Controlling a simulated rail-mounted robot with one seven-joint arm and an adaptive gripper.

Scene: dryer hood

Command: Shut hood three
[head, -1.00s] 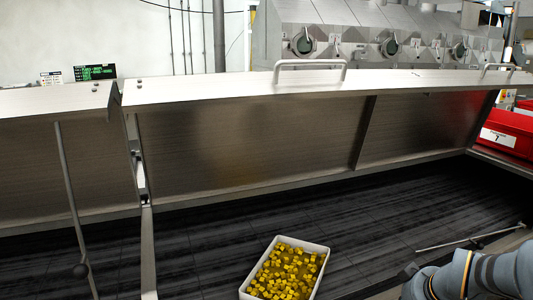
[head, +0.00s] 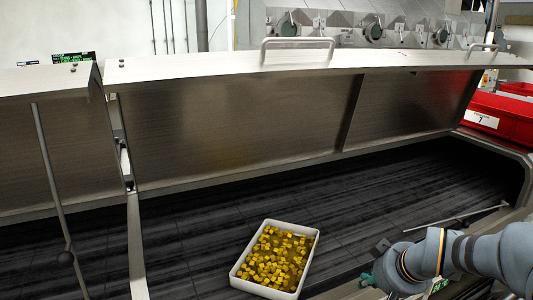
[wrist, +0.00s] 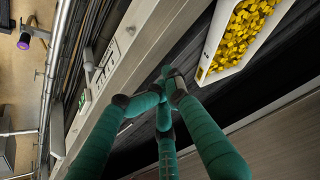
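A long steel hood (head: 240,120) stands raised across the head view, its inner face towards me, with a handle (head: 297,44) on its top edge. No hood number is readable, so I cannot tell whether it is hood three. Below it the dark dryer bed (head: 380,185) lies open. My gripper (head: 372,280) is low at the right of the head view, near the front edge of the bed and well apart from the hood. In the wrist view its green fingers (wrist: 163,88) converge with their tips close together, with nothing visible between them.
A white tray of yellow cubes (head: 236,278) stands on the bed, left of my gripper; it also shows in the wrist view (wrist: 212,62). A second raised hood (head: 50,140) with a rod (head: 48,165) is at left. A thin rod (head: 465,215) lies at right, near red bins (head: 500,115).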

